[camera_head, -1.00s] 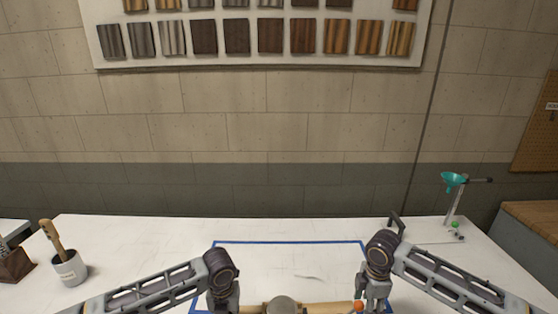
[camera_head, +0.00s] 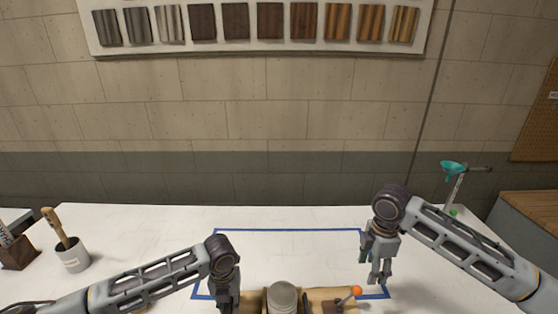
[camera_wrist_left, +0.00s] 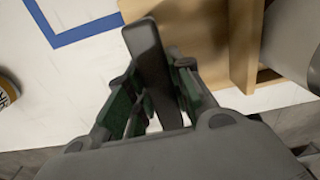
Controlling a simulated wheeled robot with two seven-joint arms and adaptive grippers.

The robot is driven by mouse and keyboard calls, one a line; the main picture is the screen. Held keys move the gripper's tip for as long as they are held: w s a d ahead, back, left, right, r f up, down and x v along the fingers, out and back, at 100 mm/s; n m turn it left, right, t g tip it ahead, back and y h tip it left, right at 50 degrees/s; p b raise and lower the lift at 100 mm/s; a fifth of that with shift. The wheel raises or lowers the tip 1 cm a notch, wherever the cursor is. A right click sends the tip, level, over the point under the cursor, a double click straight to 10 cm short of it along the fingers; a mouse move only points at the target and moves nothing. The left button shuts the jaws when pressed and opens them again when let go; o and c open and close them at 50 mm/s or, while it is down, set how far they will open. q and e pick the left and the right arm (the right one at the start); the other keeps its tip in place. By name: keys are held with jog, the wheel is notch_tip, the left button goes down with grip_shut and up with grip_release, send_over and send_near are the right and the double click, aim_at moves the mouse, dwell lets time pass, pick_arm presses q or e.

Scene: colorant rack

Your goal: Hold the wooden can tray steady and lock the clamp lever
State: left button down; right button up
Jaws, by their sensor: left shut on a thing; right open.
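The wooden can tray (camera_head: 318,296) lies at the bottom edge of the head view, partly cut off. A grey can (camera_head: 284,296) stands in it. The clamp lever (camera_head: 346,300) with an orange knob (camera_head: 356,291) is at the tray's right end; whether it is locked I cannot tell. My right gripper (camera_head: 379,283) is open and empty, just right of the orange knob.
A blue rectangle outline (camera_head: 290,230) marks the white table, clear behind the tray. A grey cup with a brush (camera_head: 72,256) and a dark wooden block (camera_head: 18,252) stand at left. A stand with a teal funnel (camera_head: 453,168) is at the back right.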

pick_arm(q)
jog(key=c, duration=1.2)
grip_release()
jog(key=shift+r, duration=6)
jog(key=shift+f, duration=0.1)
